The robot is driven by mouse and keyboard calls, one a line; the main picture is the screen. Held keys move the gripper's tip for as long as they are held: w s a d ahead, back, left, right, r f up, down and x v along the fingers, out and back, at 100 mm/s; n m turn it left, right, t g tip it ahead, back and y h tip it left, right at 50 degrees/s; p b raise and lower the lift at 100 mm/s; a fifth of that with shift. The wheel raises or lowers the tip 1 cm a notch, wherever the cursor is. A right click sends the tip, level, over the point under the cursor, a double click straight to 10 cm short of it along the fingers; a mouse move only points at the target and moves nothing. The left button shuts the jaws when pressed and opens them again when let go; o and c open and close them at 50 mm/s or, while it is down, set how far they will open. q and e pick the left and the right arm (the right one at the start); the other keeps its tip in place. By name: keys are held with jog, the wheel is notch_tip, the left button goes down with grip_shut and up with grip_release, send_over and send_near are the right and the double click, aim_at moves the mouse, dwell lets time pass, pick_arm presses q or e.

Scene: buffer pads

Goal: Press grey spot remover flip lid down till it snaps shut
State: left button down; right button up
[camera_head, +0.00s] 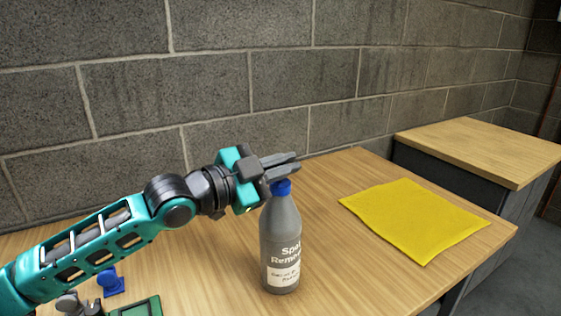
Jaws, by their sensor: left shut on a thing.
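The grey spot remover bottle (281,240) stands upright on the wooden table, with its white lettering and label facing me. Its blue cap (281,187) is on top, just under my left gripper's fingers. My left gripper (288,165) reaches in from the left, with its dark fingers level across the top of the bottle. It is shut on the flip lid at the cap; the fingers hide the lid, so its angle cannot be told. My right gripper is not in view.
A yellow cloth (415,218) lies flat to the right of the bottle. A small blue object (110,282) and a green object (137,308) are at the lower left. A block wall (300,80) stands behind; a wood-topped cabinet (480,148) is at the right.

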pick_arm(q)
jog(key=shift+s+d+f+m, duration=0.15)
jog(key=shift+s+f+m, duration=0.1)
jog(key=shift+m, duration=0.65)
jog(key=shift+s+d+f+m+p, duration=0.15)
jog(key=shift+m+p, duration=0.25)
jog(key=shift+m, duration=0.2)
jog(key=c, duration=1.3)
grip_release()
jog(key=shift+f, duration=0.1)
